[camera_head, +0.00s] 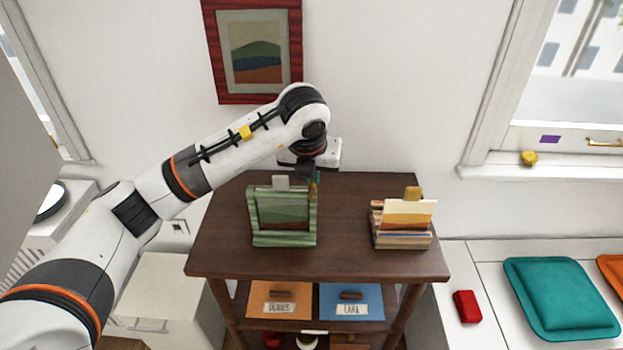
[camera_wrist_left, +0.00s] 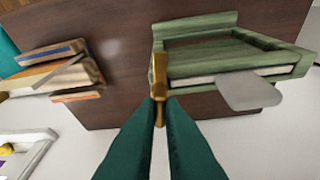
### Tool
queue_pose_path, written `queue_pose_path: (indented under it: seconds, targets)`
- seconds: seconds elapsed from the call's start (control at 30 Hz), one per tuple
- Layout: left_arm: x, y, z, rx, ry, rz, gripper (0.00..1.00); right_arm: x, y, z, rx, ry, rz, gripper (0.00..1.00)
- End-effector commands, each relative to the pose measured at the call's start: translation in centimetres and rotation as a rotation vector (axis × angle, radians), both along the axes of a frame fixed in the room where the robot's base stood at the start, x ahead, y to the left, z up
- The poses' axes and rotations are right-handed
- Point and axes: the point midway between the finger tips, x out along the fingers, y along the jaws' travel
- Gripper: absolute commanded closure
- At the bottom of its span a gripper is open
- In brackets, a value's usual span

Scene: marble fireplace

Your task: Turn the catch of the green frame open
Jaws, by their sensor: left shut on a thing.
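The green frame (camera_head: 254,218) stands on the dark wooden table, with a picture of green and brown bands in it. A pale grey tab sticks up from its top (camera_head: 281,183) and also shows in the left wrist view (camera_wrist_left: 250,92). The brass catch (camera_wrist_left: 159,76) is at the frame's edge, and in the head view it is at the upper right corner (camera_head: 312,190). The frame also shows in the left wrist view (camera_wrist_left: 205,27). My left gripper (camera_wrist_left: 160,103) has its teal fingers closed on the catch's end. My right gripper is out of view.
A wooden holder with cards (camera_head: 402,240) stands at the table's right. The dark table top (camera_head: 345,255) is bare between it and the frame. A red-framed picture (camera_head: 212,60) hangs on the wall behind. Orange and blue folders lie on the shelf below.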

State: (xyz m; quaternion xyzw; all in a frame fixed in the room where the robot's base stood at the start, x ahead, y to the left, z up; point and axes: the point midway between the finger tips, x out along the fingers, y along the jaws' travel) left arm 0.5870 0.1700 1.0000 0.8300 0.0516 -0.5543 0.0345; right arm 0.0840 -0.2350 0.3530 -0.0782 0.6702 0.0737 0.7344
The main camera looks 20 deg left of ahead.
Motion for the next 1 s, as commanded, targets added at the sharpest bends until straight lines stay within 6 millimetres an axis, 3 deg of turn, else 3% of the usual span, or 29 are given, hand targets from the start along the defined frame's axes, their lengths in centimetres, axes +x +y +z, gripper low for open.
queue_pose_path:
  seconds: [0.4,0.9,0.93,1.0]
  targets:
    - [0.04,-0.12,-0.01,-0.001,0.000,0.158,1.00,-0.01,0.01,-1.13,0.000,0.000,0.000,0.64]
    - [0.02,-0.11,0.03,0.000,0.001,0.172,1.00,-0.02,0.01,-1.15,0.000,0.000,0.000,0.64]
    - [0.02,-0.11,0.03,0.000,0.001,0.172,0.88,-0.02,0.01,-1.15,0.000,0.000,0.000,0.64]
    - [0.02,-0.11,0.03,0.000,0.001,0.171,0.76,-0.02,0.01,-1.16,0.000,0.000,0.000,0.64]
